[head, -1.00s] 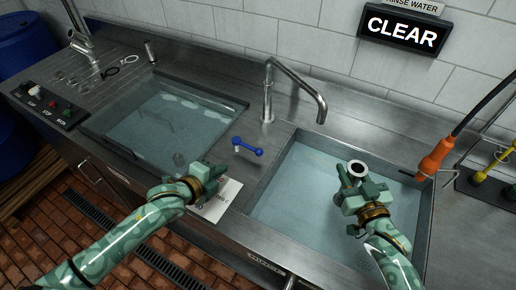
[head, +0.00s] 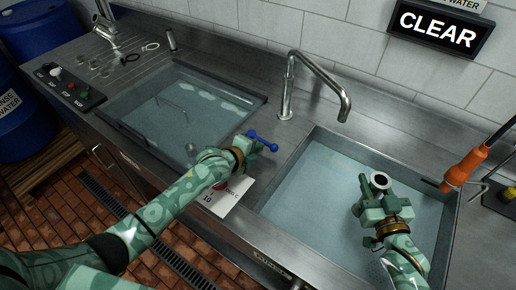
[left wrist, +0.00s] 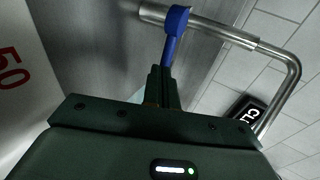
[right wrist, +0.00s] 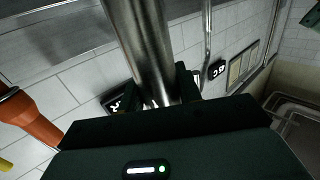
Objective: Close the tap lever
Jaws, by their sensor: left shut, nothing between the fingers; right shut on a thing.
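The blue tap lever (head: 263,141) sits on the steel deck between the two basins, in front of the faucet (head: 288,85). My left gripper (head: 246,146) is shut and empty, close beside the lever on its near side. In the left wrist view the shut fingertips (left wrist: 164,82) point at the blue lever (left wrist: 173,38) and overlap its lower end; I cannot tell whether they touch. My right gripper (head: 372,192) is shut on a metal tube (head: 380,181) with a dark open end, above the right basin. The tube fills the upper middle of the right wrist view (right wrist: 145,45).
Water stands in the left basin (head: 253,98) and the right basin (head: 305,148). A white printed card (head: 232,198) lies on the deck under my left arm. An orange spray handle (head: 466,166) stands at the right. A sign on the wall reads CLEAR (head: 437,29).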

